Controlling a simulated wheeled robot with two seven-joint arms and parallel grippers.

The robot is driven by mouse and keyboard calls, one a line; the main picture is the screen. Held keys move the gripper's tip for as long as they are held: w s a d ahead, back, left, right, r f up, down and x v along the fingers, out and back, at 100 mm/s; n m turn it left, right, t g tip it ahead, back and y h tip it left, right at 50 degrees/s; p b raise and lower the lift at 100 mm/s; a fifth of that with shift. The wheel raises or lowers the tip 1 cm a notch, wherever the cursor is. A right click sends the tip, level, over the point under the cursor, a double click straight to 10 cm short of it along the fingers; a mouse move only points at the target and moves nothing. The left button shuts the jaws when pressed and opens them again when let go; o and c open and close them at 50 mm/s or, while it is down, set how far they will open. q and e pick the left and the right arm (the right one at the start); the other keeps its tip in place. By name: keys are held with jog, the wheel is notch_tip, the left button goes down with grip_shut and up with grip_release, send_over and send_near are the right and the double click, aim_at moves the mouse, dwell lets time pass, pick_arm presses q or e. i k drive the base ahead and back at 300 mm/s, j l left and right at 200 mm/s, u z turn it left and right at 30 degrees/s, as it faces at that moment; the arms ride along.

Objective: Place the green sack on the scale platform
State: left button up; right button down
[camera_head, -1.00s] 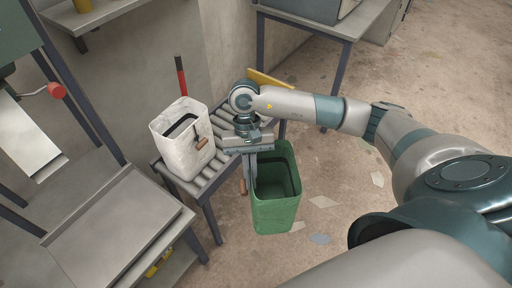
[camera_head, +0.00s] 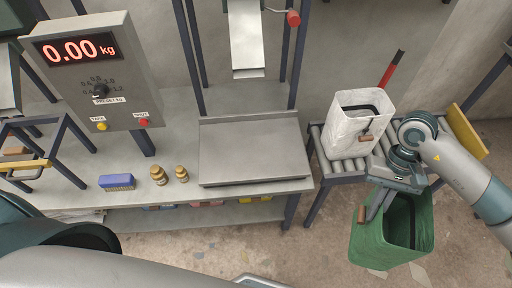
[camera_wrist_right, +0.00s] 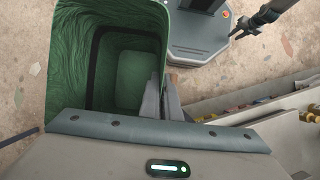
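The green sack (camera_head: 420,241) is an open-topped, box-shaped bag hanging in the air in front of the roller conveyor, at the right of the head view. My right gripper (camera_head: 377,205) is shut on its upper rim. In the right wrist view the fingers (camera_wrist_right: 162,98) grip one wall of the sack (camera_wrist_right: 65,55), and its interior looks empty. The scale platform (camera_head: 250,155) is a bare flat grey plate on the bench, left of the sack. The scale's display (camera_head: 78,48) reads 0.00 kg.
A white sack (camera_head: 345,135) stands on the roller conveyor (camera_head: 322,172), between platform and right arm. A chute (camera_head: 246,40) with a red knob (camera_head: 293,18) hangs above the platform's back. Brass weights (camera_head: 159,175) and a blue brush (camera_head: 117,182) lie left of the platform.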

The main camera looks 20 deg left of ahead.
aim_at(251, 146)
jog(key=k+j, duration=0.1)
jog(key=j, duration=0.3)
jog(key=k+j, duration=0.15)
jog(key=j, duration=0.3)
jog(key=k+j, duration=0.1)
jog(key=j, duration=0.3)
jog(key=k+j, duration=0.15)
jog(key=j, duration=0.3)
jog(key=k+j, duration=0.1)
jog(key=j, duration=0.3)
jog(key=k+j, duration=0.1)
jog(key=j, duration=0.35)
jog(key=k+j, duration=0.15)
jog(key=j, duration=0.25)
